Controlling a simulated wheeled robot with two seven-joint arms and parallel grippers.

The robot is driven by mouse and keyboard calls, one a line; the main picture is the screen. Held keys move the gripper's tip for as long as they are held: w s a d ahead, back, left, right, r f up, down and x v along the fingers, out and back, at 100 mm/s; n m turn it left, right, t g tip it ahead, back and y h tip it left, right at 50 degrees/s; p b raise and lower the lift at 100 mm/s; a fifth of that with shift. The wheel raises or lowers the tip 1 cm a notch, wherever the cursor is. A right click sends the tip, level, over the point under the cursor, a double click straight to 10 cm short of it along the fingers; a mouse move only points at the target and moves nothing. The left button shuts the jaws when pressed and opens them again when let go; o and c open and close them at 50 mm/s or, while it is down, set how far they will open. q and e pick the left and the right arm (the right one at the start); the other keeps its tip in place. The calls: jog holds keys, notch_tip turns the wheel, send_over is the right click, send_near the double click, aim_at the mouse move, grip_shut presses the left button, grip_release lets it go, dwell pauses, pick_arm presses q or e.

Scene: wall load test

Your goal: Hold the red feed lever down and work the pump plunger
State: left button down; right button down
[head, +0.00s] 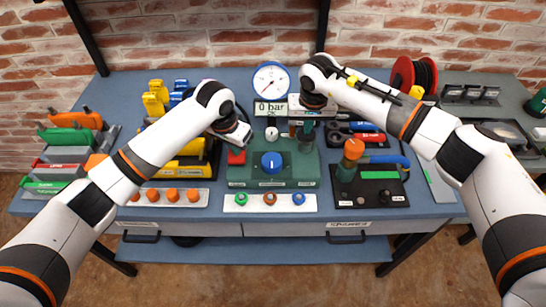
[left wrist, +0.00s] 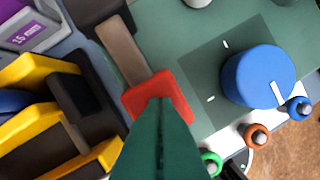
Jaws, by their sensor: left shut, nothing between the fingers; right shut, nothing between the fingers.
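The green pump unit (head: 245,180) stands mid-bench, with a blue knob (head: 271,162) on it. The red pad of the feed lever (head: 236,157) is at its left side; it also shows in the left wrist view (left wrist: 160,92). My left gripper (head: 243,143) is shut and empty, its fingertips over the red pad; I cannot tell whether they press it. My right gripper (head: 306,132) is shut and empty over the unit's back right. The plunger is not clearly seen; my right gripper may hide it. A gauge (head: 271,82) stands behind, above a display (head: 271,112) reading "0 bar OK".
Yellow-handled items (head: 157,97) stand at the back left. A strip with green, brown and blue knobs (head: 269,203) lies in front of the unit. An orange-topped tool (head: 353,150) stands on a black plate at the right. A cable reel (head: 414,76) is at the back right.

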jog(key=shift+f, duration=0.4)
pick_arm(q)
jog(key=shift+f, duration=0.1)
pick_arm(e)
jog(key=shift+r, duration=0.15)
jog(key=shift+w+v, duration=0.2)
jog(key=shift+v, duration=0.9)
jog(key=shift+w+v, duration=0.25)
jog(key=shift+v, duration=0.8)
jog(key=shift+r, duration=0.15)
jog(key=shift+w+v, duration=0.2)
jog(key=shift+v, duration=0.75)
jog(key=shift+w+v, duration=0.2)
jog(key=shift+v, duration=0.75)
jog(key=shift+w+v, duration=0.2)
jog(key=shift+v, duration=0.8)
